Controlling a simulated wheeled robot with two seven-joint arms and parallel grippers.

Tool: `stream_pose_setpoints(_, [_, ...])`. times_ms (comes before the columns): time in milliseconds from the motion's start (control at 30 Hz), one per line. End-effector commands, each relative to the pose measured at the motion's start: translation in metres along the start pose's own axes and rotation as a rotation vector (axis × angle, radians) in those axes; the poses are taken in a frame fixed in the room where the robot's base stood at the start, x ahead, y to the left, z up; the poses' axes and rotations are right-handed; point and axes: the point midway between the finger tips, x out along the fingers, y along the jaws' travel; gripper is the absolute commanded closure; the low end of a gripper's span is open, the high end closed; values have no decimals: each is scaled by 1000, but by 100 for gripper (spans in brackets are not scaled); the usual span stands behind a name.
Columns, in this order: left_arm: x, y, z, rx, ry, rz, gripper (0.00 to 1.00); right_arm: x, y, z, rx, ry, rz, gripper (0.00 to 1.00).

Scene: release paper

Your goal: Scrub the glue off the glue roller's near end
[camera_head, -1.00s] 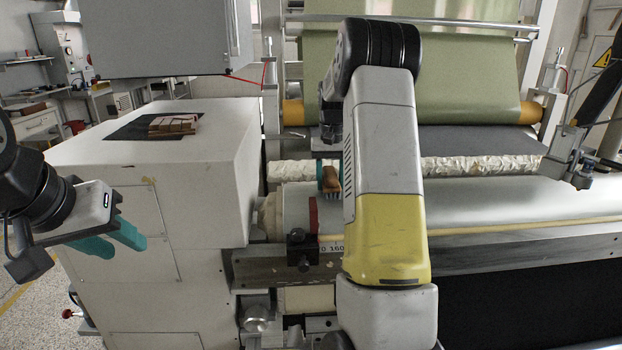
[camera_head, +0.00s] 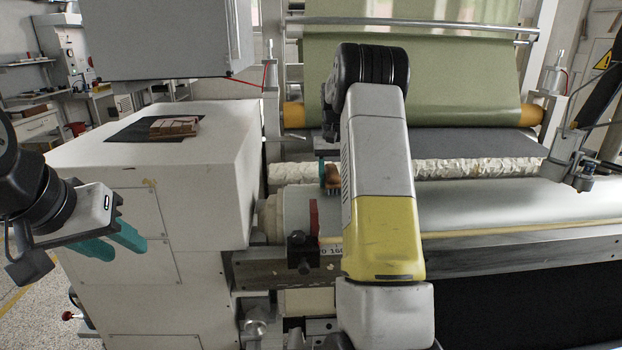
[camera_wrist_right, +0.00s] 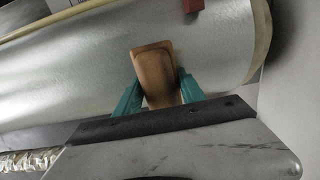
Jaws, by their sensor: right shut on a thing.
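The glue roller (camera_head: 460,167) runs across the machine in the head view, coated in crumpled, cream-coloured glue. My right arm hides part of it. My right gripper (camera_head: 328,175) is at the roller's left part, shut on a brown wooden-backed brush (camera_head: 332,180). In the right wrist view the teal fingers of the gripper (camera_wrist_right: 158,95) clasp the brush's wooden body (camera_wrist_right: 153,68). Whether the bristles touch the glue is hidden. My left gripper (camera_head: 122,240) is open and empty at the far left, away from the roller.
A smooth grey roller (camera_head: 480,205) lies in front of the glue roller. A white machine cabinet (camera_head: 205,165) stands left, with a dark mat and a small wooden item (camera_head: 174,128) on top. A green sheet (camera_head: 440,75) hangs behind. A metal bracket (camera_head: 568,160) stands right.

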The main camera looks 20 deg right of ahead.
Motion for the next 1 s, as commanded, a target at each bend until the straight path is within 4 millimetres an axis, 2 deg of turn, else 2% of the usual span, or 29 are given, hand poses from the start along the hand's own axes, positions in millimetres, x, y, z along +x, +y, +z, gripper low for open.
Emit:
stream_pose_setpoints(300, [0, 0, 0, 0, 0, 0, 64, -1, 0, 30, 0, -7, 0, 97])
stream_pose_setpoints(533, [0, 0, 0, 0, 0, 0, 64, -1, 0, 39, 0, -6, 0, 97])
stream_pose_setpoints(667, [0, 0, 0, 0, 0, 0, 64, 1, 0, 37, 0, -5, 0, 97])
stream_pose_setpoints(1000, [0, 0, 0, 0, 0, 0, 64, 0, 0, 8, 0, -5, 0, 97])
